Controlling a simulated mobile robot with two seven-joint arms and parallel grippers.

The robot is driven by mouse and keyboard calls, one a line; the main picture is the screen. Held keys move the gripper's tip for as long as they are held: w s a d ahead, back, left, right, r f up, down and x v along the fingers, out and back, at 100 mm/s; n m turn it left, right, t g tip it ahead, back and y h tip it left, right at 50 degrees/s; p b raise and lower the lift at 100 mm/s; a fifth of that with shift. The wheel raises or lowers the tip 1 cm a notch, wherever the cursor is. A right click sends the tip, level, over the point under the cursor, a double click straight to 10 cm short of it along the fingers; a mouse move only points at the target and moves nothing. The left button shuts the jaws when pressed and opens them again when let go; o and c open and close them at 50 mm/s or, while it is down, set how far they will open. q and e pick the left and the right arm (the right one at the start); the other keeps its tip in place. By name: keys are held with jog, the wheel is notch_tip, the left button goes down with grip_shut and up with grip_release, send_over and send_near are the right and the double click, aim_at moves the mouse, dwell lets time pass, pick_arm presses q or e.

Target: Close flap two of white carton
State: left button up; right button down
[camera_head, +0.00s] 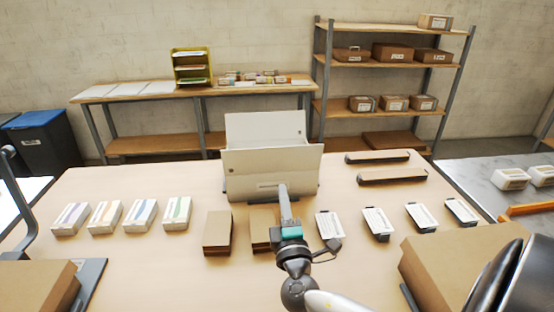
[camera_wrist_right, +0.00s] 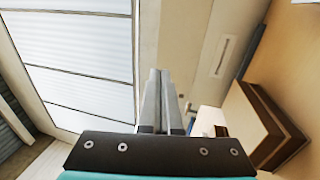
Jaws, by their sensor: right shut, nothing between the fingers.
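The white carton (camera_head: 240,180) stands at the middle of the table in the head view. A wide pale panel faces me, and another pale flap (camera_head: 265,127) stands up behind it. The carton's inside is hidden from here. My right gripper (camera_head: 283,188) is shut and empty, its fingertips overlapping the lower part of the front panel. In the right wrist view the shut fingers (camera_wrist_right: 160,75) point along a pale panel with a slot (camera_wrist_right: 224,55). I cannot tell whether they touch it. My left gripper is not in view.
Brown boxes (camera_head: 217,230) lie just in front of the carton, one partly behind my right gripper. Several small white boxes (camera_head: 141,214) stand left, and several white-labelled items (camera_head: 377,222) lie right. Two dark-edged brown strips (camera_head: 392,177) lie back right. Larger brown boxes (camera_head: 465,260) occupy the front corners.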

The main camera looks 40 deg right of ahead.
aim_at(276, 149)
jog(key=x, duration=1.2)
jog(key=shift+w+d+p, duration=0.15)
jog(key=shift+w+p, duration=0.15)
jog(key=shift+p, duration=0.1)
jog(key=shift+r, duration=0.1)
